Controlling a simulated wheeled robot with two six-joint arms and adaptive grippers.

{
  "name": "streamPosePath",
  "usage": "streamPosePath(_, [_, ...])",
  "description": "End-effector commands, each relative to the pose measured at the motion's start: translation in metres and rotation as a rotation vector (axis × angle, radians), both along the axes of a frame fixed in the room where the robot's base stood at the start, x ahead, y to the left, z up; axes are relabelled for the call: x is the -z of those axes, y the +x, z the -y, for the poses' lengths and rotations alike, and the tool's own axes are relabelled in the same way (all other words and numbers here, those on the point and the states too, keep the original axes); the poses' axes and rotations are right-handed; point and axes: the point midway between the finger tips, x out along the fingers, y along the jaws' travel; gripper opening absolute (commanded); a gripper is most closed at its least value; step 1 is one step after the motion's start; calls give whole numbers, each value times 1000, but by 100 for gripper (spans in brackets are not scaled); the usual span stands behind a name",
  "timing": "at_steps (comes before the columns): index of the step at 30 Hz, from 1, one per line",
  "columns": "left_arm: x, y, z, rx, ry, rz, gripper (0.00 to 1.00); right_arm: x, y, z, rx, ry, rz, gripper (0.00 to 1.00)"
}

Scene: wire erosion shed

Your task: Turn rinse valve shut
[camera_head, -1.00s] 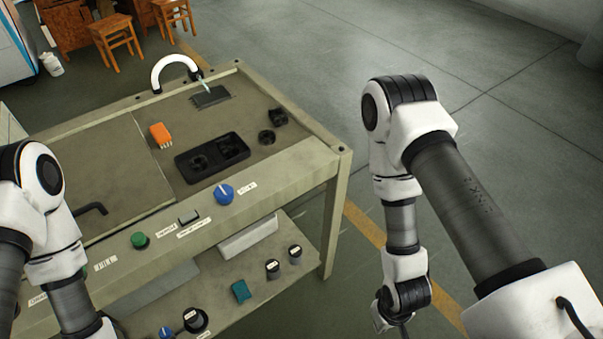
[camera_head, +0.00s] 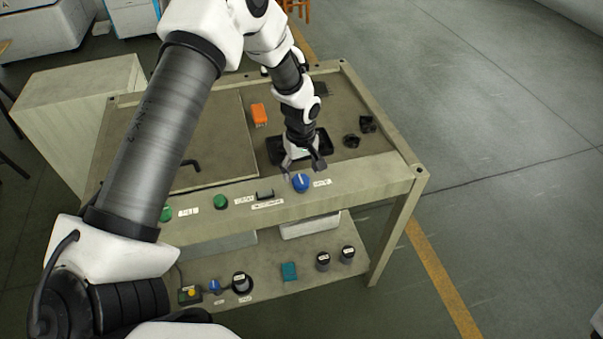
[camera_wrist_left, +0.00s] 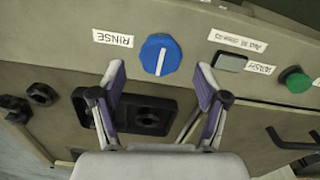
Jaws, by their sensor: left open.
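The rinse valve is a round blue knob (camera_head: 301,183) with a white pointer line, on the sloped front panel of the bench. In the left wrist view the knob (camera_wrist_left: 160,54) sits beside a label reading RINSE (camera_wrist_left: 113,38). Its white line runs nearly up and down there, slightly tilted. My left gripper (camera_head: 303,168) is just above and behind the knob in the head view. In the left wrist view the open fingers (camera_wrist_left: 159,75) lie to either side of the knob's near edge, with visible gaps and nothing held. My right gripper is out of view.
A grey push button (camera_head: 264,195) and green buttons (camera_head: 220,202) share the panel, left of the knob. A black tray (camera_head: 327,148) lies behind it under my left gripper. An orange block (camera_head: 259,114) and black parts (camera_head: 367,124) lie on the bench. Jars stand on the lower shelf.

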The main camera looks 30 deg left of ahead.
Motion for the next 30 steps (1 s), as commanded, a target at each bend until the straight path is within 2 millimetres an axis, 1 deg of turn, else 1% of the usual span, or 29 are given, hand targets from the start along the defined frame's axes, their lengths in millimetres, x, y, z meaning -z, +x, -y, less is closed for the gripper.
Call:
streamPosePath(1, [7, -1, 0, 1, 0, -4, 74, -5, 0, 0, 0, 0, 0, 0])
streamPosePath(3, [18, -1, 0, 2, 1, -3, 74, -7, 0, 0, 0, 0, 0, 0])
streamPosePath(6, [26, -1, 0, 2, 1, -1, 74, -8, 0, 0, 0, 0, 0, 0])
streamPosePath(13, [29, 0, 1, 2, 0, 0, 74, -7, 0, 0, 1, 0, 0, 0])
streamPosePath(14, [29, -1, 1, 2, 0, 0, 64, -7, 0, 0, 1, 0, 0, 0])
streamPosePath(15, [29, -1, 1, 2, 0, 0, 50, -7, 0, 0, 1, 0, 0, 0])
streamPosePath(17, [29, -1, 1, 2, 0, 0, 28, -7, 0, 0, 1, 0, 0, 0])
streamPosePath(18, [29, -1, 1, 2, 0, 0, 14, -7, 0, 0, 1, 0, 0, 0])
streamPosePath(30, [29, -1, 1, 35, 0, -1, 14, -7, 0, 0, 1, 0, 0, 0])
